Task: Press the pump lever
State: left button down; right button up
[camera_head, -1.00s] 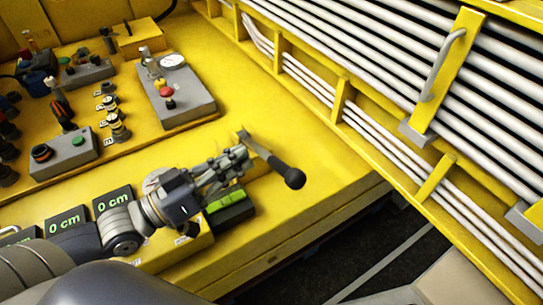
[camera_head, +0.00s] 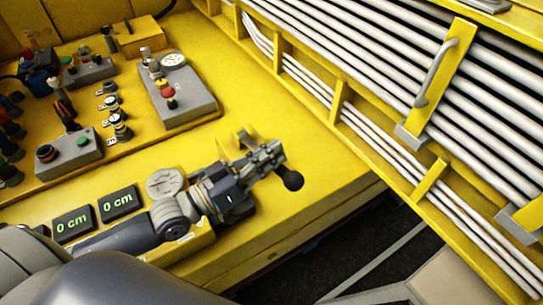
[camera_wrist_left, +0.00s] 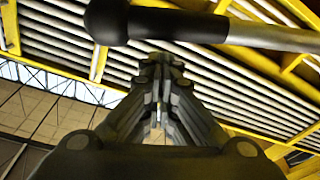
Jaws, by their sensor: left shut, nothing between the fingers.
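The pump lever is a grey shaft with a black knob (camera_head: 290,180) at its end, near the right edge of the yellow console (camera_head: 300,135). In the head view most of the shaft is hidden behind my left gripper (camera_head: 271,153). In the left wrist view the lever (camera_wrist_left: 175,24) runs across the top, knob at left, just beyond the fingertips of my left gripper (camera_wrist_left: 163,62). The gripper is shut and empty. It overlaps the lever in the head view; I cannot tell whether they touch. My right gripper is not in view.
A round gauge (camera_head: 165,182) and two "0 cm" displays (camera_head: 119,203) are beside my left arm. A grey control box (camera_head: 183,105) with a red button and several knobs stand further back. White pipes (camera_head: 400,70) in a yellow frame run along the right.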

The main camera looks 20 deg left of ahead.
pick_arm(q)
jog(key=shift+s+f, duration=0.35)
jog(key=shift+f, duration=0.2)
